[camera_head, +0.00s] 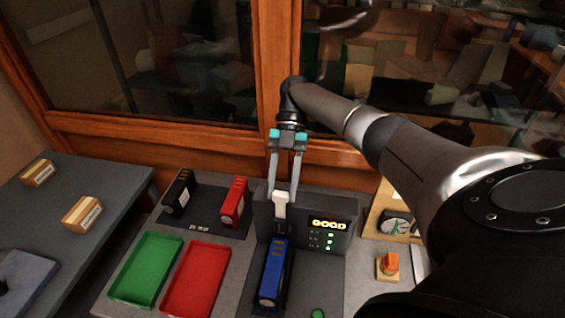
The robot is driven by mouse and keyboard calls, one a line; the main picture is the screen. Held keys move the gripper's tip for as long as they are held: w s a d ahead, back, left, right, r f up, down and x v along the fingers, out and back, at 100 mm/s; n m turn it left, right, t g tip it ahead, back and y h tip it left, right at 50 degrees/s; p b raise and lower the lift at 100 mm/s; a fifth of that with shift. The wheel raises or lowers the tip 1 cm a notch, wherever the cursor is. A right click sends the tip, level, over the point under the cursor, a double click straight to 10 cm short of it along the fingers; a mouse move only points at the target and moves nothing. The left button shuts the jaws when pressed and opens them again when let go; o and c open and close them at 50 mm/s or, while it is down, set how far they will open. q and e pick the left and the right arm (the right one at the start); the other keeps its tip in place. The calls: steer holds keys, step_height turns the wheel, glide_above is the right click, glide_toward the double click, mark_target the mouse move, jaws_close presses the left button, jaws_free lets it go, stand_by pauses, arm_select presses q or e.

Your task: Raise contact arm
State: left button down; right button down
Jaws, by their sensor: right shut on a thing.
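The contact arm (280,203) shows as a white handle at the head of the grey test station (262,213), above a blue module (273,272). My right gripper (283,192) reaches down from above with one finger on each side of the white handle and is shut on it. The blue module lies in the station's bay, just in front of the contact arm. The fingers hide part of the handle's sides. My left gripper is not in view.
A black module (179,193) and a red module (234,202) stand in a dark rack at the left. Green (146,268) and red (196,279) trays lie in front, both empty. An orange knob (390,264) and a dial gauge (395,227) are at the right. Window glass stands behind.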

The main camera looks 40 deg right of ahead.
steer(key=c, duration=0.8)
jaws_free()
steer(key=shift+f, duration=0.35)
steer(key=o, duration=0.4)
steer(key=shift+r, duration=0.15)
step_height(320, 180, up, 20)
steer(key=p, duration=0.7)
